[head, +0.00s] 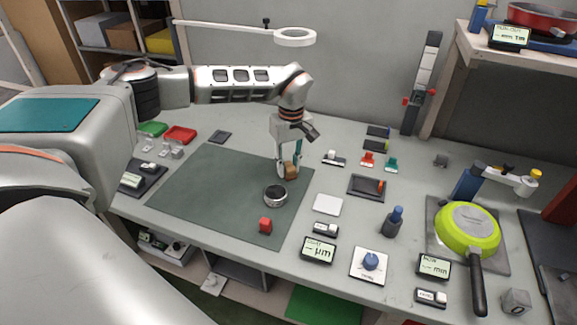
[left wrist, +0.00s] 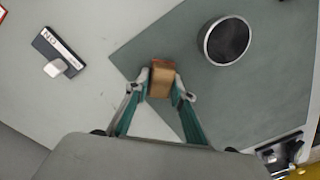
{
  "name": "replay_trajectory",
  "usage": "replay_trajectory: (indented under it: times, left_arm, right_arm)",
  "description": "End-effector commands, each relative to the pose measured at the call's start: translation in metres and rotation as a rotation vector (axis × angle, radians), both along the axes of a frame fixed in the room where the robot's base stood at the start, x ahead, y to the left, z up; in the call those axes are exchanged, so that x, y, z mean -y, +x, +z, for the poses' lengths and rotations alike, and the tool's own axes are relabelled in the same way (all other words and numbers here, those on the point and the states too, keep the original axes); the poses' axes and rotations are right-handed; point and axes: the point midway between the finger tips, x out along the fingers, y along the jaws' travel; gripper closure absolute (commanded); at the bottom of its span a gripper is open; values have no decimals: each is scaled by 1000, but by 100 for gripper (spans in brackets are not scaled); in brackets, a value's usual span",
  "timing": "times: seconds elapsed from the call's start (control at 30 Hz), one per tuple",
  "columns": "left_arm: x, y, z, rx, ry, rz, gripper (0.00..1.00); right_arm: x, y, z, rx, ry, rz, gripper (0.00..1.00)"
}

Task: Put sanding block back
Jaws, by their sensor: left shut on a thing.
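The sanding block is a small tan-brown block (head: 291,173) near the back right edge of the green mat (head: 215,190). My left gripper (head: 289,171) reaches down from above and is shut on it. In the left wrist view the block (left wrist: 162,79) sits between the two fingertips of the left gripper (left wrist: 164,84), over the mat's edge. I cannot tell whether the block touches the surface or hangs just above it. My right gripper is not in view.
The mat's left part is clear.

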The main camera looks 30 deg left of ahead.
Motion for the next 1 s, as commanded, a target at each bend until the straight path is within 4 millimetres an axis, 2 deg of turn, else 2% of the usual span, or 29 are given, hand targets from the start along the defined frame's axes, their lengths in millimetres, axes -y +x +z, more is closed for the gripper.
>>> replay_trajectory:
  times: [0.23, 0.27, 0.3, 0.33, 0.73, 0.87, 1.0]
  left_arm:
    - [0, 0, -2, 0, 0, 0, 100]
    - [0, 0, -2, 0, 0, 0, 74]
    - [0, 0, -2, 0, 0, 0, 64]
    - [0, 0, -2, 0, 0, 0, 60]
    - [0, 0, 1, 1, -1, 0, 60]
    - [0, 1, 18, 4, 0, 1, 60]
    - [1, 2, 46, 4, 0, -1, 60]
  right_arm:
    - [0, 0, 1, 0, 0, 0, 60]
    - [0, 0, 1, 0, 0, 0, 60]
    - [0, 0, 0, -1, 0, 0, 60]
    - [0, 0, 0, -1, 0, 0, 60]
    - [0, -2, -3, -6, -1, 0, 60]
    - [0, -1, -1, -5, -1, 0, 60]
    - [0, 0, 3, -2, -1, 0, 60]
